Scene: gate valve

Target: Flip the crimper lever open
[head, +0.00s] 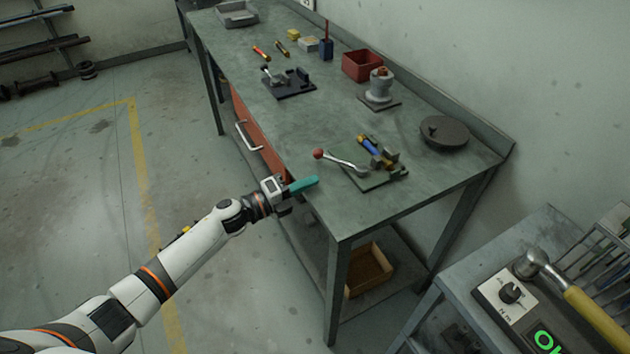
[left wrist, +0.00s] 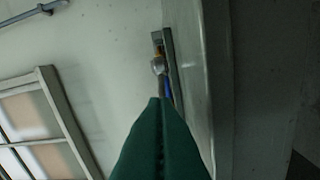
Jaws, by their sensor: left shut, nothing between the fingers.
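The crimper (head: 382,177) sits on a dark green base plate near the front right of the workbench. Its metal lever (head: 345,163) reaches left toward the bench's front edge and ends in a red ball knob (head: 318,154). A blue and yellow piece (head: 375,150) lies at the crimper's back. My left gripper (head: 316,181) has teal fingers, shut and empty, at the bench's front edge. In the head view its tips are just below the knob, apart from it. In the left wrist view the shut fingers (left wrist: 160,110) point toward a small, dim crimper. My right gripper is out of view.
The workbench (head: 310,120) also carries a dark fixture (head: 288,84), a red bin (head: 362,65), a grey cylindrical device (head: 380,87) and a dark round disc (head: 444,132). A red drawer front (head: 258,135) with a handle is below. A hammer (head: 575,295) lies on the right-hand table.

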